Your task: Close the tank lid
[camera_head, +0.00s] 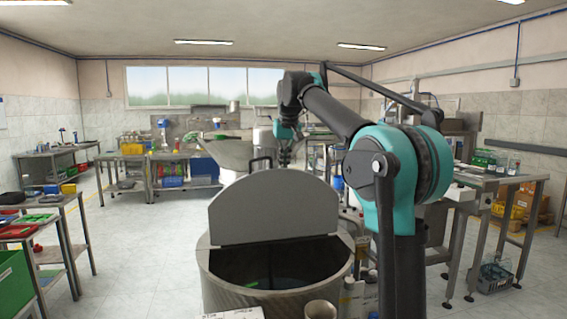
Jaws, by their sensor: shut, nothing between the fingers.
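The tank (239,296) is a round grey metal drum in the lower middle of the head view. Its front half is open to a dark inside, where something small and green shows. The tank lid (275,208) is a grey panel standing raised across the middle of the tank, with a dark handle (260,163) at its top edge. My gripper (285,157) is behind the top edge of the lid, to the right of the handle. It is small and dark here, shut and empty, and its fingertips are partly hidden. I cannot tell whether it touches the lid.
My arm rises at the right of the tank. Shelves with trays and a green bin (16,284) stand at the left. A metal table (495,180) stands at the right. Bottles (349,292) and a cup (320,310) sit close before the tank. Open floor lies left of the tank.

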